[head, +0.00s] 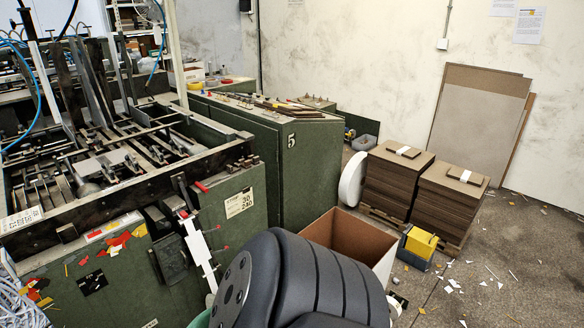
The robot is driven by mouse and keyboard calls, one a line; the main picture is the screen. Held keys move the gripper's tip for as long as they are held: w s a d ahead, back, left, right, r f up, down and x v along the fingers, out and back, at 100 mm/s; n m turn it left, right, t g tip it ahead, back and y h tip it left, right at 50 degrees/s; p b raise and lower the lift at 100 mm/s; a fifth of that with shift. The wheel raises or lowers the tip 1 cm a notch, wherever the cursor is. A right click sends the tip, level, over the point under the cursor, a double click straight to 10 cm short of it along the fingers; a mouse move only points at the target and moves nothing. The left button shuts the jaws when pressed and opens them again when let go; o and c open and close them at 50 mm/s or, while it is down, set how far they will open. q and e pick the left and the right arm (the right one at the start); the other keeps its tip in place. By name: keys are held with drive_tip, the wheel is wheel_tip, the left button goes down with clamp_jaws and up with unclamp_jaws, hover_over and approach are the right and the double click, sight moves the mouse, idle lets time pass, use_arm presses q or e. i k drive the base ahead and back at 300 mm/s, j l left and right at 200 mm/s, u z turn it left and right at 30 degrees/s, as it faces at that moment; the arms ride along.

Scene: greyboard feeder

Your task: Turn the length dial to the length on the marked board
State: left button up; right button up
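Two stacks of brown board stand on pallets at the right. The left stack (396,182) and the right stack (447,205) each have a small board with a white label on top, the left small board (403,151) and the right small board (466,176). The writing on them is too small to read. The green feeder machine (120,280) fills the left side. A pale plate (239,202) with large figures, perhaps 30 and 240, is on its near panel. I cannot make out the length dial for certain. Neither gripper shows.
An open brown box (350,240) stands in front of the green cabinet (295,165) marked 5. A blue and yellow bin (417,247) is beside the stacks. Large boards (480,115) lean on the wall. Scraps litter the otherwise open floor at right. My black arm link covers the bottom middle.

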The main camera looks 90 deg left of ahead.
sight(94, 285)
drive_tip(key=i+u, duration=0.15)
drive_tip(key=u, duration=0.35)
drive_tip(key=i+u, duration=0.1)
drive_tip(key=u, duration=0.35)
drive_tip(key=i+l+u, duration=0.1)
drive_tip(key=u, duration=0.4)
drive_tip(key=i+l+u, duration=0.15)
drive_tip(key=u, duration=0.3)
